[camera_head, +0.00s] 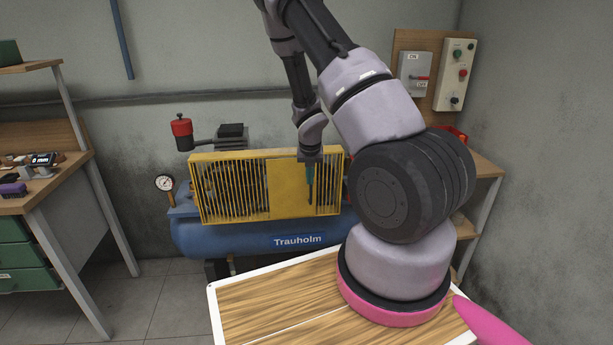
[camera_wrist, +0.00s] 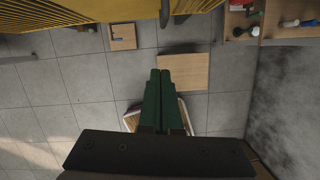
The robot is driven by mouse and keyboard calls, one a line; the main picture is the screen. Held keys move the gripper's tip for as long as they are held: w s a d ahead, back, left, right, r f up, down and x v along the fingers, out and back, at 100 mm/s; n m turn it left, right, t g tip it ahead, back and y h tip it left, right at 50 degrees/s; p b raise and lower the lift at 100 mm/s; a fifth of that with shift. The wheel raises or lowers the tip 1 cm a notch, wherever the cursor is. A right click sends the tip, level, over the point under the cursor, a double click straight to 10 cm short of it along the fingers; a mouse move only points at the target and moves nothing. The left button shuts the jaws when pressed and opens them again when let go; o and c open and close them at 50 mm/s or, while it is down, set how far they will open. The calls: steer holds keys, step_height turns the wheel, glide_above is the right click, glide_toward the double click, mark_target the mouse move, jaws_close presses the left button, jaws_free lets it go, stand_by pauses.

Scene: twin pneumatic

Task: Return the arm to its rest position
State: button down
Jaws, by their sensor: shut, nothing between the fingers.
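My gripper (camera_head: 310,185) hangs pointing down in front of the yellow slatted guard of the compressor in the head view. In the wrist view its two long green fingers (camera_wrist: 161,85) lie side by side, shut with nothing between them. My arm rises from its base at the right, arches up past the top of the picture and comes down to the gripper. The gripper looks close to the guard (camera_head: 235,185); I cannot tell the exact gap.
The blue Trauholm compressor tank (camera_head: 250,238) stands behind, with a pressure gauge (camera_head: 165,183) at its left. A workbench (camera_head: 50,185) with green drawers is at left. A switch box (camera_head: 413,75) and button panel (camera_head: 454,75) are on the right board. Floor (camera_head: 150,300) shows between bench and compressor.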

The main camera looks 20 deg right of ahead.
step_height(320, 180, up, 27)
steer(key=s+d+m+t+h, duration=0.15)
steer(key=m+t, duration=0.25)
steer(key=m, duration=1.3)
steer(key=s+a+r+m+y, duration=0.1)
steer(key=s+a+r+m, duration=0.3)
steer(key=s, duration=0.4)
steer(key=s+a+r+m+y, duration=0.2)
steer(key=s+a+r+m, duration=0.3)
steer(key=s+m, duration=0.3)
steer(key=s+a+r+m+y, duration=0.1)
steer(key=s+a+r+m, duration=0.3)
steer(key=s, duration=0.5)
step_height(320, 180, up, 2)
steer(key=shift+s+a+r+m+t+y, duration=0.15)
steer(key=shift+s+a+m+t+y, duration=0.15)
steer(key=shift+m, duration=0.8)
